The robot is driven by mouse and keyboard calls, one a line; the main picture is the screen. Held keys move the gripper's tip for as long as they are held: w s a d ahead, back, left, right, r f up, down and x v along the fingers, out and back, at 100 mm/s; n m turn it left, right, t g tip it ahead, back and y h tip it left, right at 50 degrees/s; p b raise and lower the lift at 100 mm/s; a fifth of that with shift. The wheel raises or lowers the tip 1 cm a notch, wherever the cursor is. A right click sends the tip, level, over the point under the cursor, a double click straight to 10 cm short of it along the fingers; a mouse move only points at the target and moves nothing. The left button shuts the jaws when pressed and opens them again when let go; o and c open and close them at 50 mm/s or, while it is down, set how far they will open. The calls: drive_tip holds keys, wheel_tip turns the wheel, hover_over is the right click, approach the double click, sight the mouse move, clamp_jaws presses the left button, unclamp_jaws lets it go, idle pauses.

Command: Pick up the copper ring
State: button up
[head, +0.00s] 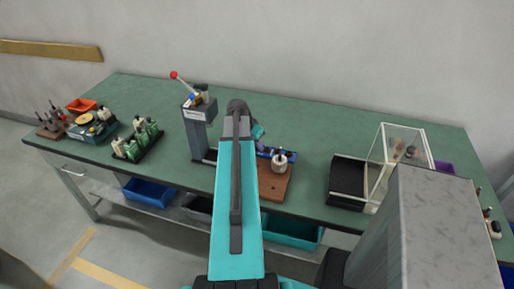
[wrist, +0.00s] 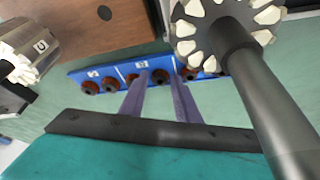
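A blue rack (wrist: 105,72) shows in the wrist view with several reddish-brown, copper-coloured rings with dark centres set along it. In the head view the blue rack (head: 265,153) is partly hidden by my arm, and my fingertips are hidden.
A toothed armature with a dark shaft (wrist: 235,42) stands close at the right in the wrist view. Another armature (wrist: 28,45) is at the left. The head view shows a brown board (head: 272,185), a lever press (head: 197,125) and a clear-walled box (head: 402,150) on the green bench.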

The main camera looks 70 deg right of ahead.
clamp_jaws()
wheel_tip(320, 180, up, 10)
drive_tip(key=b, duration=0.2)
idle(0.9)
idle(0.6)
